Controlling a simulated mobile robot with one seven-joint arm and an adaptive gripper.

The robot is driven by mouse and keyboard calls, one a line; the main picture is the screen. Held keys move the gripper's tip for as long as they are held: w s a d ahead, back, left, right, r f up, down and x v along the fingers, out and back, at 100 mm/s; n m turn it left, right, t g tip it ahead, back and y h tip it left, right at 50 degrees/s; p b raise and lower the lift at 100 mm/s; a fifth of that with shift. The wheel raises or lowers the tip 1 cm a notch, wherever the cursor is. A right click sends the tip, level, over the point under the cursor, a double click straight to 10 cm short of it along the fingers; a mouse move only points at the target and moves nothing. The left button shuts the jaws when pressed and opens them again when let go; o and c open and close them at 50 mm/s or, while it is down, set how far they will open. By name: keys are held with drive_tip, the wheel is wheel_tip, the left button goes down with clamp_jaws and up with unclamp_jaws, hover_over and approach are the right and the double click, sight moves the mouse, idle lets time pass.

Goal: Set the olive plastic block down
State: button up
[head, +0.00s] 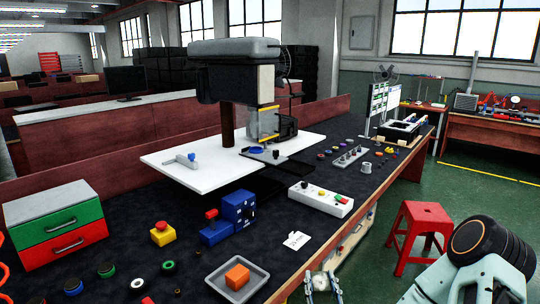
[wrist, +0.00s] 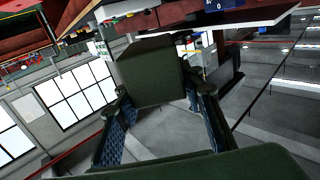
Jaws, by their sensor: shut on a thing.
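The olive block (wrist: 150,72) is dark green and boxy and fills the upper middle of the wrist view. My gripper (wrist: 162,93) is shut on it, with one blue-padded finger at each side. In the head view my gripper (head: 322,286) shows at the bottom edge, by the front edge of the dark workbench (head: 120,235). I cannot make out the block clearly there. In the wrist view the block is held in the air, tilted in the picture, with windows and floor behind it.
A grey tray (head: 215,278) with an orange block (head: 237,276) lies on the bench left of my gripper. A red stool (head: 420,228) stands right. Some dark bench surface is bare.

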sight(320, 280)
wheel_tip(320, 280, up, 11)
drive_tip(key=p, duration=1)
drive_tip(key=s+a+f+n+g+y+b, duration=0.2)
drive_tip(key=s+a+f+n+y+b, duration=0.1)
drive_tip(key=a, duration=0.5)
drive_tip(key=s+a+f+n+g+y+b, duration=0.2)
drive_tip(key=s+a+f+n+y+b, duration=0.2)
drive_tip(key=a, duration=0.5)
drive_tip(key=s+a+f+n+g+y+b, duration=0.3)
drive_tip(key=s+a+y+b, duration=0.2)
drive_tip(key=a+y, duration=0.2)
drive_tip(key=shift+s+a+f+n+y, duration=0.15)
drive_tip(key=shift+a+f+n+y, duration=0.2)
drive_tip(key=shift+a, duration=0.4)
drive_tip(key=shift+r, duration=0.1)
